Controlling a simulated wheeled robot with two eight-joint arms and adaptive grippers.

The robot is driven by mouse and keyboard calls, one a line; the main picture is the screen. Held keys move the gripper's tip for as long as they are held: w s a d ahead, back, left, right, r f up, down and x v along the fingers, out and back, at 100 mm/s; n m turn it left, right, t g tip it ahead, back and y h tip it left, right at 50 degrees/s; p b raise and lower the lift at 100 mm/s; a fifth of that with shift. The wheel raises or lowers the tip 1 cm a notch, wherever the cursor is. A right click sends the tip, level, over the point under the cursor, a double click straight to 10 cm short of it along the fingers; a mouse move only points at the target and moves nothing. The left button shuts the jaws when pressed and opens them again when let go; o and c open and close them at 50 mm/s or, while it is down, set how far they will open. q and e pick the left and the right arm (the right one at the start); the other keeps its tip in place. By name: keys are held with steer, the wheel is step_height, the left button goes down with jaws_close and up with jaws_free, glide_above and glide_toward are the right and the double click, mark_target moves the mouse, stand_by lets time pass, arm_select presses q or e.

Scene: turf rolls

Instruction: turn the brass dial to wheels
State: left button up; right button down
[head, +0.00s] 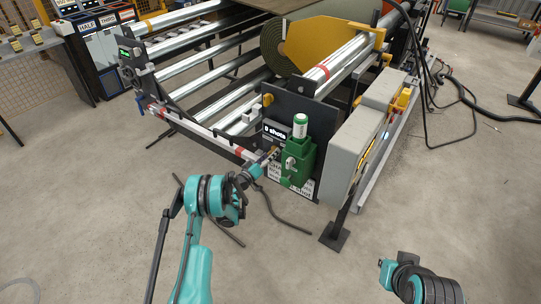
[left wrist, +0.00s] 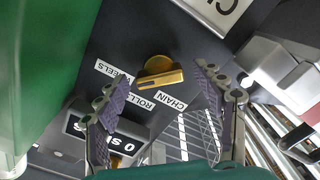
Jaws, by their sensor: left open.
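The brass dial (left wrist: 160,72) sits on a dark panel in the left wrist view, with a raised bar handle across its face. White labels stand around it: WHEELS (left wrist: 114,72) on the left, ROLLS (left wrist: 139,101) below, CHAIN (left wrist: 171,98) at lower right. The bar runs roughly sideways in that view; I cannot tell which label it marks. My left gripper (head: 268,157) is open at the panel beside the green unit. Its fingers lie either side of the dial in the wrist view, with gaps and nothing held. Only parts of my right arm show, not its gripper.
The green unit (head: 299,160) stands right of my left gripper, close by. A display (head: 275,131) is above, and a grey box (head: 356,142) juts out farther right. Metal rollers (head: 192,63) and a turf roll (head: 285,45) lie behind. The floor in front is mostly clear.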

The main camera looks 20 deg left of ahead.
arm_select(q)
steer(key=v, duration=0.7)
stand_by(0.4)
